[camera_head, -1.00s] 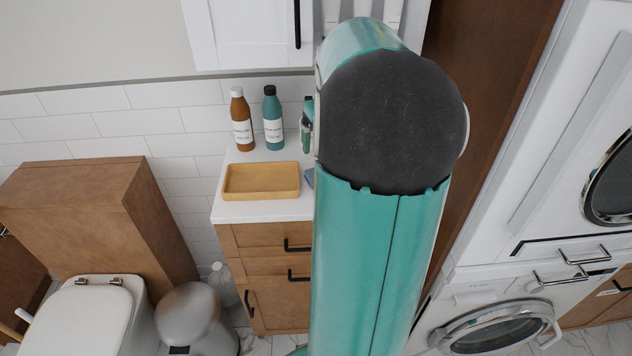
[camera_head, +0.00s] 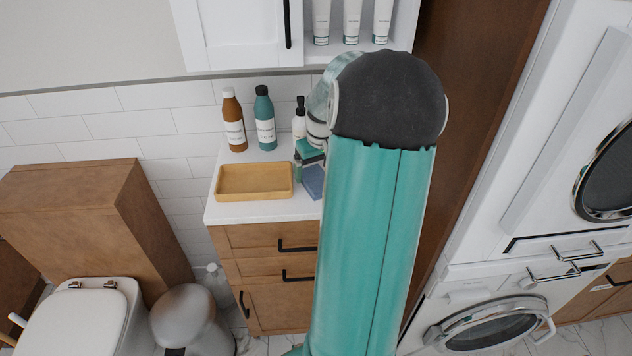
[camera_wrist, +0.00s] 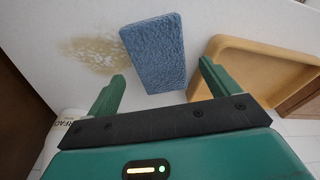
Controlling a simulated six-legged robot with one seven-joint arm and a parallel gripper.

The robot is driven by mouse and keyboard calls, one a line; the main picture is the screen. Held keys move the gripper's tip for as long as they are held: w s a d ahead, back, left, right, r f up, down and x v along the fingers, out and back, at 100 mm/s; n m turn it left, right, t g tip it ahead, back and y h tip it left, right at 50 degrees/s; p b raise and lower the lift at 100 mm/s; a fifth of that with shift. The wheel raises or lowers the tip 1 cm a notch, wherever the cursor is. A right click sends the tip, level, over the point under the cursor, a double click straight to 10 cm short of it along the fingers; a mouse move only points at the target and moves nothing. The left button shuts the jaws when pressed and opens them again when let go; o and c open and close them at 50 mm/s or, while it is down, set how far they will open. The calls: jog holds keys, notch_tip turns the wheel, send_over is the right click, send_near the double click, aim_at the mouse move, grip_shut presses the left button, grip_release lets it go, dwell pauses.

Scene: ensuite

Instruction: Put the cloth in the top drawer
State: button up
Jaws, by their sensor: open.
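The blue cloth (camera_head: 312,181) lies on the white counter (camera_head: 275,208), partly hidden by my arm in the head view. The wrist view shows the whole rectangular cloth (camera_wrist: 155,52) lying flat. My gripper (camera_wrist: 162,72) is open and empty, with its fingers pointing at the cloth's near end, one to each side in the picture. I cannot tell how high it is above the counter. In the head view my gripper (camera_head: 306,158) is mostly hidden behind my arm. The top drawer (camera_head: 262,236) under the counter is shut, with a black bar handle (camera_head: 297,246).
A yellow tray (camera_head: 254,181) sits left of the cloth. A brown bottle (camera_head: 234,120), a teal bottle (camera_head: 264,118) and a white pump bottle (camera_head: 299,120) stand behind. A brownish stain (camera_wrist: 95,52) marks the counter beside the cloth. A bin (camera_head: 190,322) stands left of the cabinet.

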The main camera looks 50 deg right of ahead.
jog(key=shift+w+f, duration=0.2)
jog(key=shift+f, duration=0.95)
jog(key=c, duration=1.2)
jog(key=shift+o, duration=0.2)
jog(key=shift+r, duration=0.15)
